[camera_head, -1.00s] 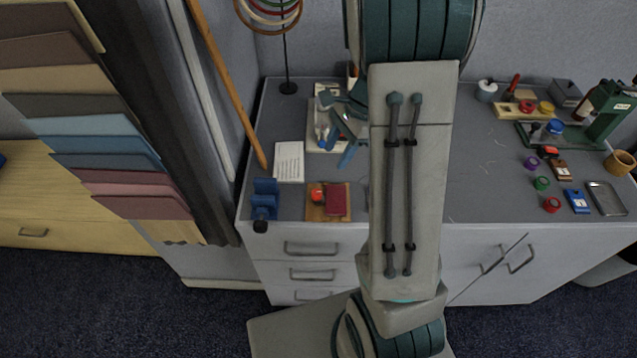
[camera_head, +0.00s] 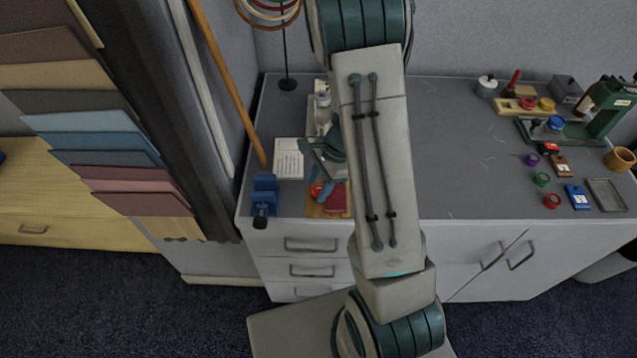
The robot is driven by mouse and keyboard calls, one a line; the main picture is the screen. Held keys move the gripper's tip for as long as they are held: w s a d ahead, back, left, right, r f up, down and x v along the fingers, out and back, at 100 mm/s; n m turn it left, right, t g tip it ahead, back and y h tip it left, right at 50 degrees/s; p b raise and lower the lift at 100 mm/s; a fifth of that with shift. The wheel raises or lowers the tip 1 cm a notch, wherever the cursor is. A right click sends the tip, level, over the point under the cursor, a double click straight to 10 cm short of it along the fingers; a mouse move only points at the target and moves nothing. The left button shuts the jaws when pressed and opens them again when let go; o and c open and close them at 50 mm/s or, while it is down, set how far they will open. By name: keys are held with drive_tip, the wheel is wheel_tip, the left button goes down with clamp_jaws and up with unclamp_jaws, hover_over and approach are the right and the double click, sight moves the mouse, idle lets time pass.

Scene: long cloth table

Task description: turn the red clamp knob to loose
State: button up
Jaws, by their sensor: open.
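A wooden board (camera_head: 313,212) lies near the front edge of the table, left of my arm. An orange-red knob (camera_head: 315,191) sits on its left part and is partly covered by my gripper. A dark red block (camera_head: 336,204) lies on the board's right part. My gripper (camera_head: 321,189) is open, with its blue fingertips down at the knob. I cannot tell from this view whether the fingertips touch the knob or stand around it.
A blue vise-like tool (camera_head: 264,192) stands left of the board. A white printed card (camera_head: 289,158) lies behind. A pale tray (camera_head: 318,120) is partly hidden by my arm. Small coloured parts, a green press (camera_head: 606,110) and a metal tray (camera_head: 606,194) are at right. The table's middle is clear.

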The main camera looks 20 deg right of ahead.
drive_tip(key=c, duration=1)
drive_tip(key=shift+n, duration=0.4)
drive_tip(key=n+g, duration=0.1)
drive_tip(key=n, duration=0.3)
drive_tip(key=shift+w+g+h+b, duration=0.2)
drive_tip(key=shift+g+h+b, duration=0.1)
drive_tip(key=shift+g, duration=0.1)
drive_tip(key=n+g+h, duration=0.1)
drive_tip(key=n, duration=0.2)
drive_tip(key=shift+a+n, duration=0.1)
drive_tip(key=shift+n, duration=0.2)
drive_tip(key=n+h+b, duration=0.1)
drive_tip(key=n, duration=0.3)
drive_tip(key=shift+w+a+g, duration=0.1)
drive_tip(key=shift+g, duration=0.3)
drive_tip(key=n+h, duration=0.2)
drive_tip(key=n, duration=0.2)
drive_tip(key=shift+a+n+b, duration=0.15)
drive_tip(key=shift+n+b, duration=0.15)
drive_tip(key=shift+b, duration=0.05)
